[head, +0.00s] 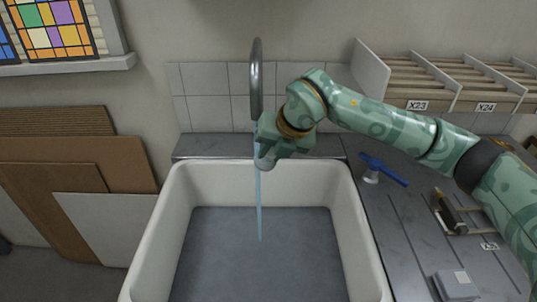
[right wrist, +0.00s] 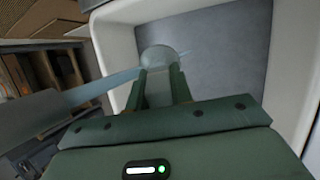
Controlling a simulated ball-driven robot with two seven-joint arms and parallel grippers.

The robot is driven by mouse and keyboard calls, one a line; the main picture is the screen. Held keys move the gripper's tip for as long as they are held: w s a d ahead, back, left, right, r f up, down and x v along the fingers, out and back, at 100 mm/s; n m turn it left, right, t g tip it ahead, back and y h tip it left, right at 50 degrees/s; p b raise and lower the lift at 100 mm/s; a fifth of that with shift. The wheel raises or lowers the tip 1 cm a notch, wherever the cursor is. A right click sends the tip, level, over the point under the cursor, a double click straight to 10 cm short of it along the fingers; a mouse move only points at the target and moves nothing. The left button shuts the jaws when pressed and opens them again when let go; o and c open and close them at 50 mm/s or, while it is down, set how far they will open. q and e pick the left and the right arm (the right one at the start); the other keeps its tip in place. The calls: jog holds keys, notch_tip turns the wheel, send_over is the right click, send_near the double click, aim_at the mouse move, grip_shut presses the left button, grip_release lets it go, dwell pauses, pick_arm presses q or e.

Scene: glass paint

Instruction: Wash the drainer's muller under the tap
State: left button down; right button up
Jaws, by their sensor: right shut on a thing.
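My right gripper (head: 265,156) is over the back of the white sink (head: 174,225), beneath the tap (head: 257,80). In the right wrist view its fingers (right wrist: 162,84) are shut on a pale, glassy, round-ended muller (right wrist: 160,57). The muller is mostly hidden by the gripper in the head view. A thin blue stream of water (head: 259,210) runs down into the sink beside the gripper. In the right wrist view, the stream (right wrist: 102,86) passes by the muller's end; I cannot tell how much of it touches. My left gripper is not in view.
A dark, brown-handled tool (head: 449,212) and a grey box (head: 457,284) lie there. Shelves labelled X23 and X24 (head: 450,100) are behind. Boards (head: 70,165) lean at left. The sink's middle is clear.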

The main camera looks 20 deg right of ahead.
jog(key=shift+s+d, duration=0.1)
jog(key=s+d+p, duration=0.2)
jog(key=s+d, duration=0.2)
jog(key=s, duration=0.2)
jog(key=shift+s, duration=0.4)
jog(key=shift+p, duration=0.3)
dwell(0.9)
jog(key=s+d+r+p, duration=0.2)
jog(key=s+r+p, duration=0.1)
jog(key=s+r, duration=0.1)
jog(key=shift+s+d, duration=0.15)
jog(key=shift+d, duration=0.05)
dwell(0.6)
